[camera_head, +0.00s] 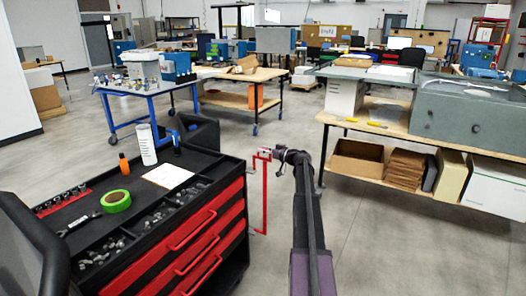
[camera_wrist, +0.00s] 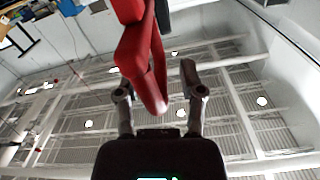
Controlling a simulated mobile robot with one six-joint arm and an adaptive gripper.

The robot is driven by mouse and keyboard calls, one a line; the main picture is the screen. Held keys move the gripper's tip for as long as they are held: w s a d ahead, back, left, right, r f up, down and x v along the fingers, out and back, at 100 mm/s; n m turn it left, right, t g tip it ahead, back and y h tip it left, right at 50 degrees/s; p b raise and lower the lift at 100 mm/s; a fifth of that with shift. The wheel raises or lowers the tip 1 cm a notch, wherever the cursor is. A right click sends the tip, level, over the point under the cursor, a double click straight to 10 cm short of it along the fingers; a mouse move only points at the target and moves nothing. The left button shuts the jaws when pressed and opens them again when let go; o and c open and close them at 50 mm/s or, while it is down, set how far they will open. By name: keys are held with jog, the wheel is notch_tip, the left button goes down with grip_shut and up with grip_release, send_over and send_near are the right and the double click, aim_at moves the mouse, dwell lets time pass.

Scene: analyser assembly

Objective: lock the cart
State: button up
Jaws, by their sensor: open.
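The cart (camera_head: 222,222) is a black tool cart with red drawer fronts, standing at the left in the head view. A red upright frame or lever (camera_head: 265,195) stands out from its right side. My gripper (camera_head: 280,155) is at the top of this red frame, at the end of my arm. In the wrist view my gripper (camera_wrist: 157,85) has its two fingers spread. A red bar (camera_wrist: 142,55) reaches down from the top into the space between them. I cannot tell whether a finger touches it. No lock is clearly visible.
A wooden workbench (camera_head: 365,119) with boxes stands at the right. A blue table (camera_head: 150,95) is behind. Floor between is clear.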

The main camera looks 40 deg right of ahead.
grip_shut()
jog(key=shift+a, duration=0.2)
jog(key=shift+s+d, duration=0.1)
jog(key=shift+d, duration=0.2)
jog(key=shift+h, duration=0.3)
jog(key=shift+a, duration=0.15)
